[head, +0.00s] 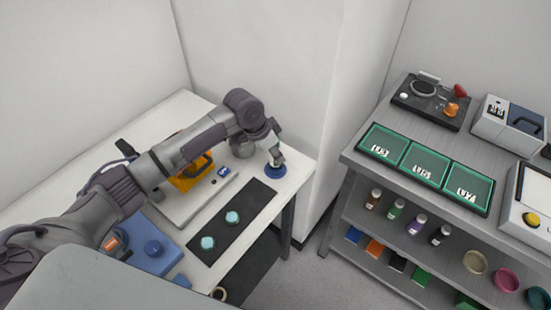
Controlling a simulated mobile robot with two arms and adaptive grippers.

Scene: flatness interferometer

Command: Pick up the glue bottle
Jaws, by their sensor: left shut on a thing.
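My left arm reaches in from the left across the white table. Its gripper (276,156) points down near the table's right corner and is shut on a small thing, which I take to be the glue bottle. The fingers hide most of that thing, so its shape and label cannot be made out. A round blue base (275,172) shows directly below the fingertips. Whether the held thing still touches this base cannot be told. My right gripper is not in view.
A black mat (236,240) with two pale teal discs lies on the white table, beside a light plate with an orange device (193,180). A blue holder (152,247) stands front left. On the right, a grey bench bears green trays (418,163); several small bottles (397,209) stand on its shelf.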

